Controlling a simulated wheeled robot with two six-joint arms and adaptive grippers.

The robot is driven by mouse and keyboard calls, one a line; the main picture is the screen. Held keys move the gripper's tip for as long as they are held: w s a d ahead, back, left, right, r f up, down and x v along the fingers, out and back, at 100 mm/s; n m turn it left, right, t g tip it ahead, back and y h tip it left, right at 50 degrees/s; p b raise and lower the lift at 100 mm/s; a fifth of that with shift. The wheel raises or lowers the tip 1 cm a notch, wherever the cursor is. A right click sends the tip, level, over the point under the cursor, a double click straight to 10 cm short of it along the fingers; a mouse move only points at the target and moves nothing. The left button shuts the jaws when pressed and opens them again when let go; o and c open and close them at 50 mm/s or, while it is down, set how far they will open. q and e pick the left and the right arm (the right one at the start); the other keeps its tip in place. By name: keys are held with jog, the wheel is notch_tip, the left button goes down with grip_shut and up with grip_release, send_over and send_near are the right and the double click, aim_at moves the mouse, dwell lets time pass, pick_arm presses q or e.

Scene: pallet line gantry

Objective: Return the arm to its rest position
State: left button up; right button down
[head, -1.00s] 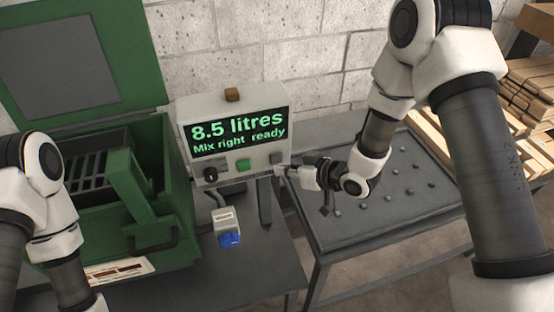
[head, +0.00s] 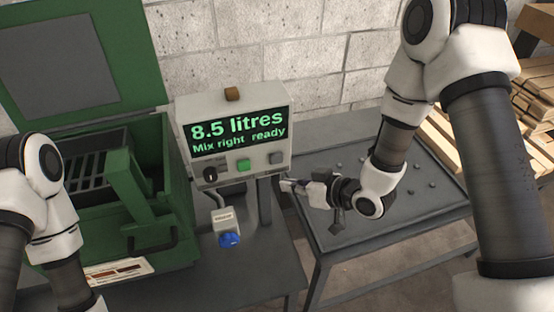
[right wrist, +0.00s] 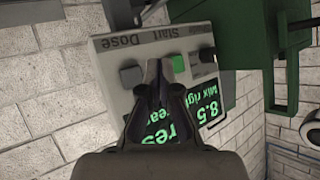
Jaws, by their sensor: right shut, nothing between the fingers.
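My right gripper (head: 288,185) is shut and empty. In the head view it is just right of and below the lower right corner of the control box (head: 283,115), with a small gap showing. In the right wrist view its closed fingers (right wrist: 157,75) point at the box's button panel, in front of the grey and green buttons. The box's display reads "8.5 litres, Mix right ready". My left arm (head: 40,210) shows at the left edge of the head view; its gripper is out of the picture.
A green machine (head: 180,190) with an open lid stands on the left bench. A blue-capped item (head: 229,239) hangs below the box. A dark tray table (head: 400,215) with several small lumps lies under my right arm. Wooden planks (head: 530,85) are stacked at the right.

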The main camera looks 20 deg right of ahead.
dwell(0.4)
jog(key=s+d+f+m+g+h+b, duration=0.1)
jog(key=s+f+g+h+b, duration=0.1)
jog(key=s+f, duration=0.55)
jog(key=s+d+f+m+g+h+b, duration=0.1)
jog(key=s+d+f+g+b, duration=0.2)
jog(key=f, duration=0.7)
jog(key=s+f+m+g+h+b, duration=0.1)
jog(key=s+f+h+b, duration=0.1)
jog(key=s+f, duration=0.6)
jog(key=s+d+f+m+g+h, duration=0.2)
jog(key=s+d+g+h, duration=0.1)
jog(key=s+d, duration=0.2)
jog(key=shift+s+m, duration=0.3)
jog(key=shift+s, duration=0.55)
jog(key=shift+w+d, duration=0.1)
jog(key=shift+w, duration=0.05)
